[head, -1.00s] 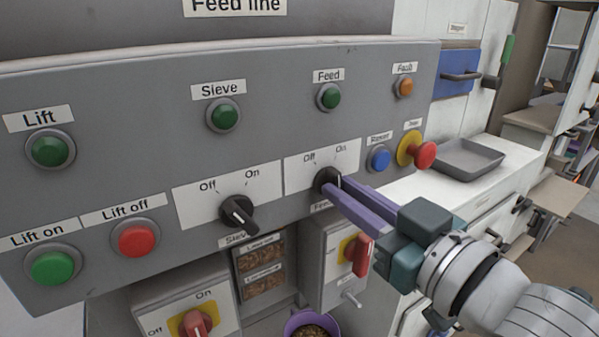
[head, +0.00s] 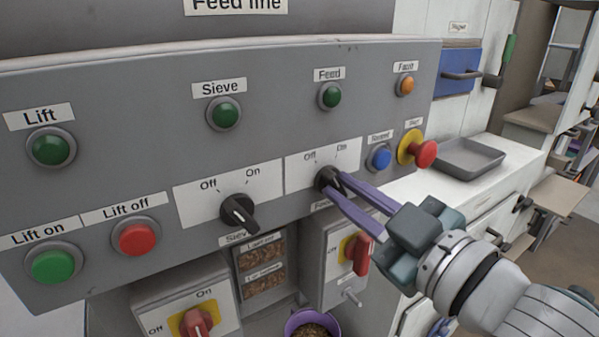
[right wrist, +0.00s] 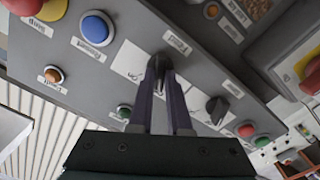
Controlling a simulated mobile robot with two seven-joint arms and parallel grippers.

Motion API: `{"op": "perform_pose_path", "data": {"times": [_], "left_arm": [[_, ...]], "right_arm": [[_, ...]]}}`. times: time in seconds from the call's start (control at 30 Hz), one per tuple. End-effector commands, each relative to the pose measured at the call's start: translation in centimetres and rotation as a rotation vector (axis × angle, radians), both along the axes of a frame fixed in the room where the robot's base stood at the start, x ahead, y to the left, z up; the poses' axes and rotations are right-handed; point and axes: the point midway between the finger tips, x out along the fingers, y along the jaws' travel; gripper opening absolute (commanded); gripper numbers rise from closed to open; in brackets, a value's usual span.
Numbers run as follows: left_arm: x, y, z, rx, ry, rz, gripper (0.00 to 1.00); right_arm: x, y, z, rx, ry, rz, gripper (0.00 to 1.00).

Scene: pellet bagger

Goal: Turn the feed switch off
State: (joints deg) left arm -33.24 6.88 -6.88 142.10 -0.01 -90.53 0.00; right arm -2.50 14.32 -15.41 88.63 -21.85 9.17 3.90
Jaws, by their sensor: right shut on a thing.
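The feed switch (head: 325,177) is a black rotary knob on the grey panel, under a white plate marked Off on the left and On on the right. My right gripper (head: 337,189) is shut on this knob, its purple fingers on either side of it. In the right wrist view the knob (right wrist: 156,68) sits between the tips of the fingers. The fingers partly hide the knob, so I cannot tell exactly where its pointer stands. The Feed lamp (head: 330,96) above is dark green. My left gripper is not in view.
The sieve switch (head: 237,211) is left of the feed switch. The blue Reset button (head: 379,158) and the red stop button (head: 424,154) are close on the right. Red-handled isolators (head: 361,254) and a purple bowl (head: 312,324) are below. A grey tray (head: 467,158) lies on the white counter.

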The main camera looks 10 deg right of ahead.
Motion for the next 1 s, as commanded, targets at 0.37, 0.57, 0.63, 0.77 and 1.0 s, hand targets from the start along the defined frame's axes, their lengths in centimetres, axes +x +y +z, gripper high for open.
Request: {"op": "perform_pose_path", "data": {"times": [0.37, 0.57, 0.63, 0.77, 1.0], "left_arm": [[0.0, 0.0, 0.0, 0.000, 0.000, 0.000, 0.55], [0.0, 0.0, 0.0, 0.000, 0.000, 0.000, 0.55], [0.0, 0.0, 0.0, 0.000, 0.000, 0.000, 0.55], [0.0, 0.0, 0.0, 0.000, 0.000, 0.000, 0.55], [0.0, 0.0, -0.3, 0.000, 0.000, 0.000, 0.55]], "right_arm": [[0.0, 0.0, 0.0, -0.003, -0.001, 0.000, 0.34], [0.0, 0.0, 0.0, -0.002, -0.001, 0.000, 0.46], [0.0, 0.0, 0.0, -0.001, 0.000, 0.000, 0.46], [-0.2, -0.1, 0.0, -0.001, 0.000, 0.000, 0.46], [-3.5, -1.3, -0.3, -0.001, 0.003, 0.000, 0.46]]}}
